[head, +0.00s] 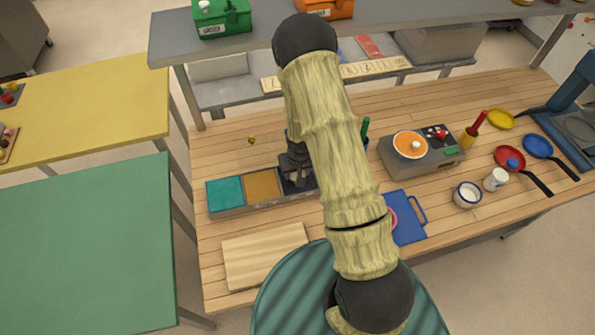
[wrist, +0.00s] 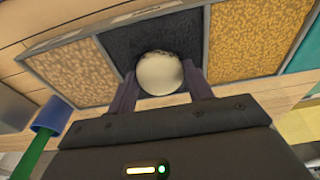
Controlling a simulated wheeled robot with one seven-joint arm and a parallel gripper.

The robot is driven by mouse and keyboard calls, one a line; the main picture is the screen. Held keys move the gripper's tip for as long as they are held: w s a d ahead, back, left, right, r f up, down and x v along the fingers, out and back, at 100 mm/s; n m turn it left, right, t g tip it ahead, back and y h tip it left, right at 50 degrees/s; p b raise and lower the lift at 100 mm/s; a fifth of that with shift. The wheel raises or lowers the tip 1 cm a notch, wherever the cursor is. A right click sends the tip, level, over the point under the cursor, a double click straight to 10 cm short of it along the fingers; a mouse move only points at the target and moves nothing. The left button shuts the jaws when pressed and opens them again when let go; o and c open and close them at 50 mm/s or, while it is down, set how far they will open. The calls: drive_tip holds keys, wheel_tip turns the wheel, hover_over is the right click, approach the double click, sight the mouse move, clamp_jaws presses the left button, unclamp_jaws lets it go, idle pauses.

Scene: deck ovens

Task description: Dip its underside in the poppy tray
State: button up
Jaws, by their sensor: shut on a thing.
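My gripper (wrist: 160,82) is shut on a pale round dough ball (wrist: 159,72), which shows between the two dark fingers in the wrist view. The ball is over the dark poppy tray (wrist: 128,46); I cannot tell whether it touches the seeds. The poppy tray lies between a golden-brown tray (head: 263,187) and a paler grainy tray (wrist: 68,72).
A teal tray (head: 225,193) ends the row. A bare wooden board (head: 265,255) lies in front. A blue cup (wrist: 52,115) with a green handle is close to the row. A grey scale-like device (head: 420,155) and several pans stand to the right.

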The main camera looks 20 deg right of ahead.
drive_tip(key=shift+s+f, duration=0.1)
idle(0.3)
drive_tip(key=shift+r+p, duration=3.25)
drive_tip(key=shift+r, duration=0.85)
drive_tip(key=shift+f, duration=0.1)
